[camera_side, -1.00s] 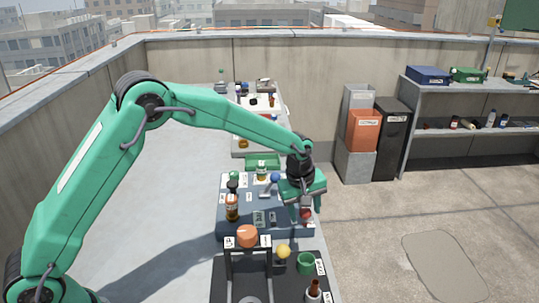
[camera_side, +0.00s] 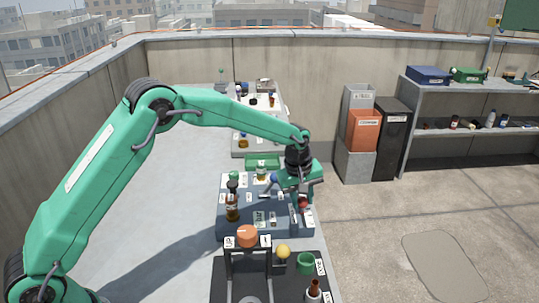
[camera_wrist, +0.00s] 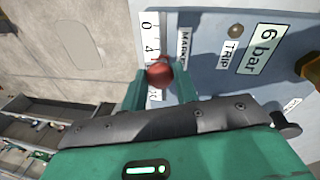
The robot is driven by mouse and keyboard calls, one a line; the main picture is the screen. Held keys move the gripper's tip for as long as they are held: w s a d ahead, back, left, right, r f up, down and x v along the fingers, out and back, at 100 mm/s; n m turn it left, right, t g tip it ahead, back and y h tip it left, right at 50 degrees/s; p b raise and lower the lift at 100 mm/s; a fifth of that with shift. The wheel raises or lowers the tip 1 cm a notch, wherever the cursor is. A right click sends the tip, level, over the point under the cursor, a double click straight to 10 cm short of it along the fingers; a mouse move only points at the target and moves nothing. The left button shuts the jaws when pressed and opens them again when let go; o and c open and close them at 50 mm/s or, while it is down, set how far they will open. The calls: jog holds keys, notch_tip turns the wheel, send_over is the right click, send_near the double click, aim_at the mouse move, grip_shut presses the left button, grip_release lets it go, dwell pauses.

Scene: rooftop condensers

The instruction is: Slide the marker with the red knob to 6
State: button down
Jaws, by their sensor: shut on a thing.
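The red knob (camera_wrist: 159,74) of the marker sits between my jaws in the wrist view; it also shows in the side view (camera_side: 303,203). My gripper (camera_wrist: 160,88) is shut on it from both sides. A white scale strip (camera_wrist: 149,40) runs beside the knob, with 0 and 4 readable. The numeral closest to the knob is mostly hidden by the knob and jaws, so I cannot read the marker's exact position. A label beside the slot (camera_wrist: 184,46) seems to read MARKER. The blue-grey panel (camera_wrist: 208,25) carries the slider.
The panel also bears a TRIP label (camera_wrist: 230,50) and a "6 bar" plate (camera_wrist: 264,48). Bottles, including a brown one (camera_side: 232,208), stand on its left part. In front is a black stand with an orange knob (camera_side: 247,236), a yellow ball (camera_side: 283,251) and a green cup (camera_side: 305,263).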

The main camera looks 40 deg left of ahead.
jog(key=shift+a, duration=0.1)
jog(key=c, duration=1.1)
grip_release()
jog(key=r, duration=0.2)
jog(key=s+r, duration=0.1)
jog(key=r, duration=0.4)
jog(key=shift+s+a+r, duration=0.1)
jog(key=shift+s+r, duration=0.1)
jog(key=shift+r, duration=0.2)
